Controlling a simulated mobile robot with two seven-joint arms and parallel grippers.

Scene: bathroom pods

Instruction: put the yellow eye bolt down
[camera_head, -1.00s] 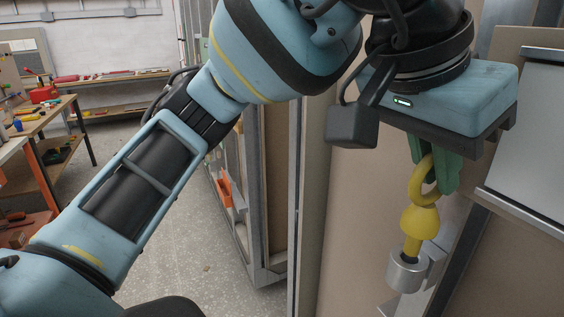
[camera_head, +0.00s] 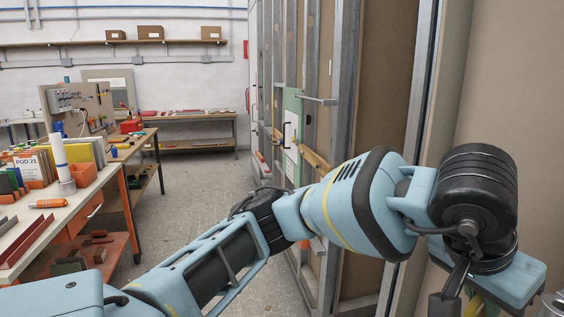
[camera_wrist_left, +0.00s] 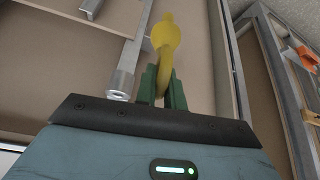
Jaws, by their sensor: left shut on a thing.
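My left gripper (camera_wrist_left: 163,90) is shut on the yellow eye bolt (camera_wrist_left: 166,36). In the head view my left gripper's blue housing (camera_head: 513,280) is at the lower right. Its fingers and the bolt are mostly cut off by the frame's bottom edge. My right gripper is not in view.
A metal tube with an open end (camera_wrist_left: 121,84) lies beside the bolt in the wrist view, apart from it. A beige panel (camera_head: 510,90) stands behind the gripper. A workbench (camera_head: 75,205) with tools is at the left. The grey floor (camera_head: 200,190) between is clear.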

